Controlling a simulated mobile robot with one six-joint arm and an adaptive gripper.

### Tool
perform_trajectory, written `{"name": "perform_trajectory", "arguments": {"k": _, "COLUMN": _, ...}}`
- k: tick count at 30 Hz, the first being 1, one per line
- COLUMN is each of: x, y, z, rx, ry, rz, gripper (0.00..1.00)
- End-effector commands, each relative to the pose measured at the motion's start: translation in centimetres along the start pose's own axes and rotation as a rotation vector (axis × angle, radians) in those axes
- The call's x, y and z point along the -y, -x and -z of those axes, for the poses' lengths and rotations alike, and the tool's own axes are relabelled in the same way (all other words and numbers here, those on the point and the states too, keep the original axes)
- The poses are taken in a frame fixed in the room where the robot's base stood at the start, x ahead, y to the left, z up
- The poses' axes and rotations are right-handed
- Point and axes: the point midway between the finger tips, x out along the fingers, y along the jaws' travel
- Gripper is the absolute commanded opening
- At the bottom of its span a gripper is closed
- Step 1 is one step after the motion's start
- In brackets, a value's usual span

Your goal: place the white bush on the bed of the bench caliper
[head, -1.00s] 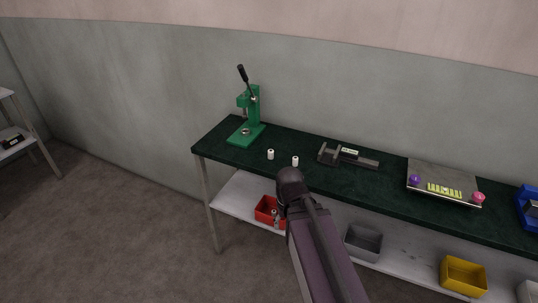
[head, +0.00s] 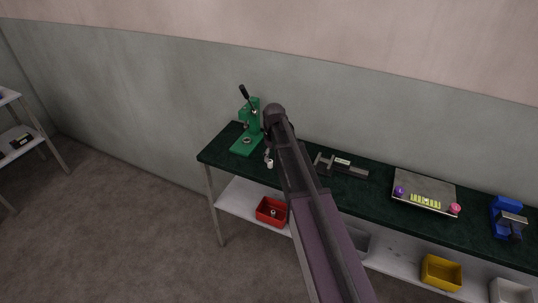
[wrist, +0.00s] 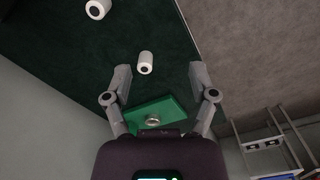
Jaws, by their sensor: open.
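Two white bushes with dark bores stand on the dark green bench top. In the wrist view, one bush (wrist: 145,63) is near the space between the fingertips, and the other bush (wrist: 97,9) is farther off at the upper left. The head view shows one white bush (head: 269,164) just below my gripper (head: 268,150); the other is hidden behind my arm. My gripper, also in the wrist view (wrist: 160,75), is open and empty. The grey bench caliper (head: 342,166) lies on the bench right of my arm, its bed partly visible.
A green press (head: 247,143) stands at the bench's left end, close to my gripper. Right of the caliper are a metal tray (head: 425,187) with coloured items and a blue device (head: 507,215). Red (head: 271,211) and yellow (head: 441,272) bins sit on the lower shelf.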

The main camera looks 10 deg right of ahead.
Motion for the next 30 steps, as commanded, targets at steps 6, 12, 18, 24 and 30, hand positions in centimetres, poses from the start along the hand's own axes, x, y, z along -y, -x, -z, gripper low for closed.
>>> {"name": "perform_trajectory", "arguments": {"k": 6, "x": -2.3, "y": 3.9, "z": 4.7, "rx": 0.000, "ry": 0.095, "rz": 0.000, "gripper": 0.74}}
{"name": "perform_trajectory", "arguments": {"k": 12, "x": -3.0, "y": 4.8, "z": 6.2, "rx": 0.000, "ry": 0.137, "rz": 0.000, "gripper": 0.74}}
{"name": "perform_trajectory", "arguments": {"k": 18, "x": -3.0, "y": 4.7, "z": 6.3, "rx": 0.000, "ry": 0.144, "rz": 0.000, "gripper": 0.74}}
{"name": "perform_trajectory", "arguments": {"k": 24, "x": -3.0, "y": 4.7, "z": 6.3, "rx": 0.000, "ry": 0.143, "rz": 0.000, "gripper": 0.74}}
{"name": "perform_trajectory", "arguments": {"k": 30, "x": -2.9, "y": 4.1, "z": 6.3, "rx": 0.000, "ry": 0.143, "rz": 0.000, "gripper": 0.74}}
